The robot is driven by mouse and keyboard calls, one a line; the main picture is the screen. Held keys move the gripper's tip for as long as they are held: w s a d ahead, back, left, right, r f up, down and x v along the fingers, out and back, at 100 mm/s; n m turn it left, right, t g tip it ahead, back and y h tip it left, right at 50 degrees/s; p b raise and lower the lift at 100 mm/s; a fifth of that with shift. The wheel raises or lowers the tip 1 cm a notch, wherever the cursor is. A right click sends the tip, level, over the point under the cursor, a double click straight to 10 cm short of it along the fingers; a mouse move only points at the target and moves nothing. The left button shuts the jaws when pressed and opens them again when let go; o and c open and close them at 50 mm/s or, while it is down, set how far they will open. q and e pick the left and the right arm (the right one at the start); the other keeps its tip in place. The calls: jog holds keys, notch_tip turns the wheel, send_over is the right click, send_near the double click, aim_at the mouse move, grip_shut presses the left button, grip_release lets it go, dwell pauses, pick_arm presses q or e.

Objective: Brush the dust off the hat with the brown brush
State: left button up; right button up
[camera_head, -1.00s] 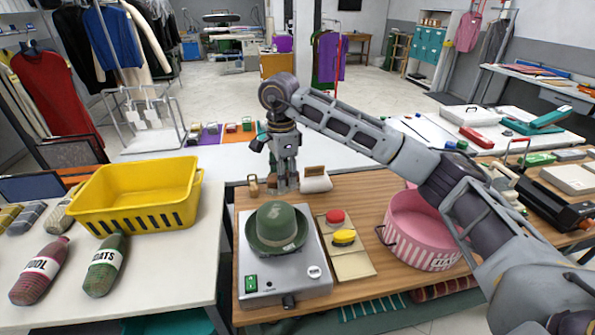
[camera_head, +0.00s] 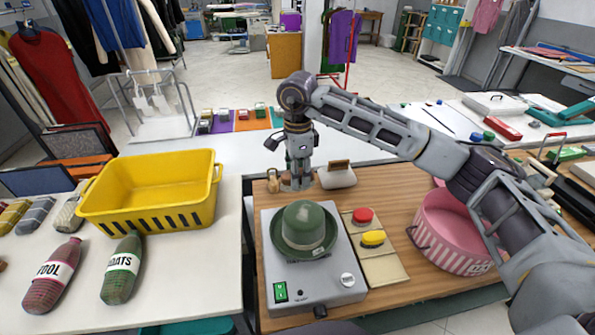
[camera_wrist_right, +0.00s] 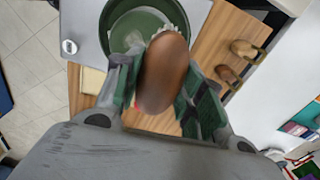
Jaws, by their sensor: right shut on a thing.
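The green hat (camera_head: 304,228) sits brim down on a grey box-like stand (camera_head: 335,285) with a green switch. Pale dusty patches show on its crown, and the hat also shows at the top of the right wrist view (camera_wrist_right: 125,28). My right gripper (camera_head: 298,180) points down just behind the hat in the head view. It is shut on the brown brush (camera_wrist_right: 163,75), whose smooth oval back lies between the fingers in the wrist view. My left gripper is out of view.
Beside the stand are a red and a yellow pad (camera_head: 373,238) on beige boards. A white wood-handled item (camera_head: 338,176) and a small wooden item (camera_head: 273,180) flank the gripper. A pink striped tub (camera_head: 450,235) stands right; a yellow basket (camera_head: 150,215) stands left.

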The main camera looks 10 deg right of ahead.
jog(key=shift+w+a, duration=0.1)
jog(key=shift+s+m, duration=0.3)
jog(key=shift+w, duration=0.15)
jog(key=shift+f, duration=0.1)
